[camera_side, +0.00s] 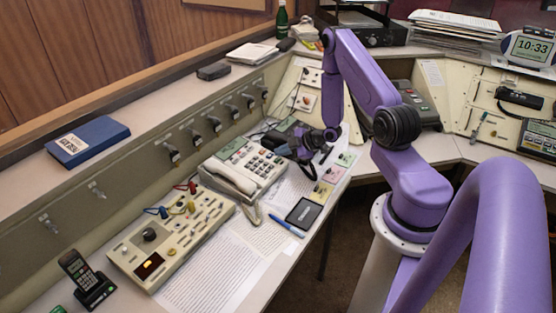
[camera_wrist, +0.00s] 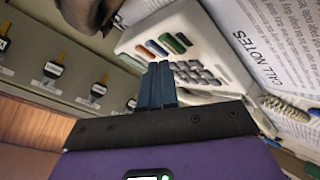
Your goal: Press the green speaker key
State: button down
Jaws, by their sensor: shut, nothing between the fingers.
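A cream desk phone (camera_side: 243,172) with a handset and keypad sits on the console desk in the side view. In the wrist view the phone (camera_wrist: 212,50) shows turned, with a row of coloured keys above its dark keypad. A dark green key (camera_wrist: 183,40) is at the right end of that row, with green, orange and blue ones to its left. My gripper (camera_wrist: 161,66) is shut and empty. Its fingertips appear just below the coloured row and cover part of the phone. In the side view my gripper (camera_side: 288,150) is near the phone's right end; contact cannot be told.
A switch panel (camera_side: 172,238) with coloured knobs stands left of the phone. A black notebook (camera_side: 304,213) and blue pen (camera_side: 287,226) lie at the desk's front edge. Paper sheets (camera_side: 232,262) cover the desk. A sloped panel with several keyed switches (camera_side: 213,124) rises behind.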

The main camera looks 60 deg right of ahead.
jog(key=r, duration=0.5)
jog(key=shift+s, duration=0.4)
dwell(0.8)
